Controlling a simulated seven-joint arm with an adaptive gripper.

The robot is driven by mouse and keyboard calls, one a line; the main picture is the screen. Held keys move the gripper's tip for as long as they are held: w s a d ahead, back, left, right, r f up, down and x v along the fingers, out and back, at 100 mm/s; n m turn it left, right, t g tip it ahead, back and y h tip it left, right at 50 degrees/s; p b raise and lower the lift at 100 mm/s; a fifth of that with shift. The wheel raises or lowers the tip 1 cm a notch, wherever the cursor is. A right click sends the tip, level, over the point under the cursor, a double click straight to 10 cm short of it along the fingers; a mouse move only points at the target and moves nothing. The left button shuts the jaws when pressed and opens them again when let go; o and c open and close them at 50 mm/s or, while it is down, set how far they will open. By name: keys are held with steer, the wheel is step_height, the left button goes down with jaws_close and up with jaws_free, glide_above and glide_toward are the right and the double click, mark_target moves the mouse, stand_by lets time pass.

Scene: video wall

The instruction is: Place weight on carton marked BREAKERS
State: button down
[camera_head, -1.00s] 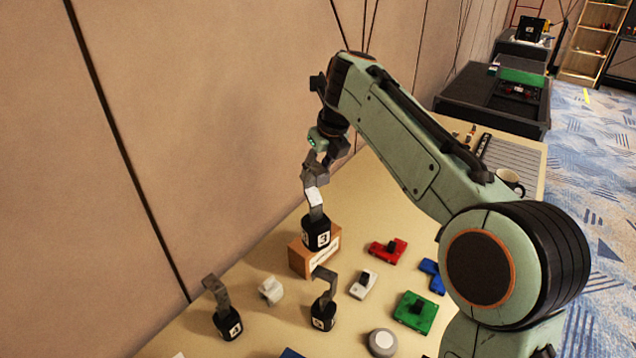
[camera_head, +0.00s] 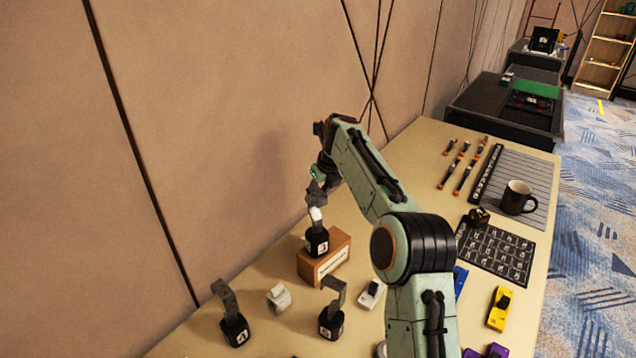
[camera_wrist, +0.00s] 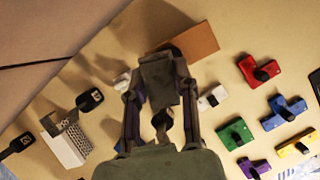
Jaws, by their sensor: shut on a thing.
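My gripper (camera_head: 317,199) is shut on the hook of a dark weight (camera_head: 317,243) with a white number label. The weight hangs upright at the back left part of a brown carton (camera_head: 338,252). Whether its base touches the carton top cannot be told. The carton has a white label on its front, too small to read. In the wrist view, my gripper (camera_wrist: 160,115) points down at the grey hook, and the carton (camera_wrist: 203,42) lies beyond it, partly hidden by the weight and fingers.
Two other hooked weights (camera_head: 234,330) (camera_head: 331,321) and a small white block (camera_head: 279,297) stand in front of the carton. Coloured blocks (camera_head: 500,308), a number mat (camera_head: 495,250) and a mug (camera_head: 517,197) lie to the right. A wall runs close along the left.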

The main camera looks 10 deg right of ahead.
steer(key=shift+f, duration=0.15)
steer(key=c, duration=0.9)
jaws_free()
steer(key=shift+f, duration=0.1)
steer(key=shift+o, duration=0.2)
steer(key=v, duration=1.2)
steer(key=s+a+r+n+h, duration=0.1)
steer(key=s+a+n, duration=0.1)
steer(key=s+n, duration=0.45)
steer(key=s+f+n+g, duration=0.1)
steer(key=s+f+n, duration=0.3)
steer(key=s+n, duration=0.4)
steer(key=s+f+n+g, duration=0.1)
steer(key=s+f+n, duration=0.3)
steer(key=s+n, duration=0.5)
steer(key=s+f+n+g, duration=0.2)
steer(key=s+f+n, duration=0.2)
steer(key=s+n, duration=0.5)
steer(key=s, duration=0.7)
steer(key=shift+s+a, duration=0.15)
steer(key=shift+s, duration=0.2)
